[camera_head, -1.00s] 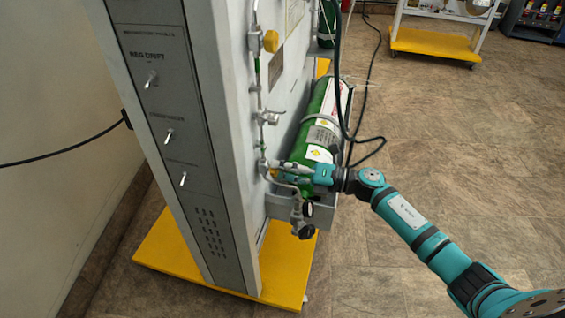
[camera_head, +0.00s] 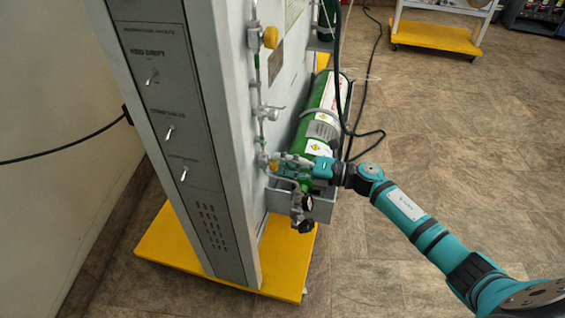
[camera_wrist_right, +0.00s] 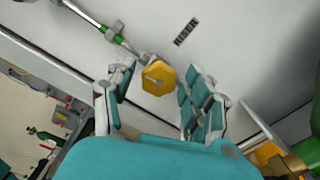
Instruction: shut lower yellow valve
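The lower yellow valve (camera_head: 274,165) is a small knob on the pipe along the cabinet's side, low down, partly hidden by my right gripper in the head view. In the right wrist view the yellow knob (camera_wrist_right: 158,78) shows as a faceted disc in front of the pale panel. My right gripper (camera_head: 288,160) is at the valve. In the wrist view its two fingers (camera_wrist_right: 158,95) are spread, one on each side of the knob, with visible gaps. I cannot tell how deep the knob sits between them. My left gripper is not in view.
An upper yellow valve (camera_head: 270,37) sits higher on the pipe. A silver fitting (camera_head: 266,112) lies between. Black knobs (camera_head: 306,226) hang just below my gripper. The yellow base (camera_head: 185,255) sticks out below.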

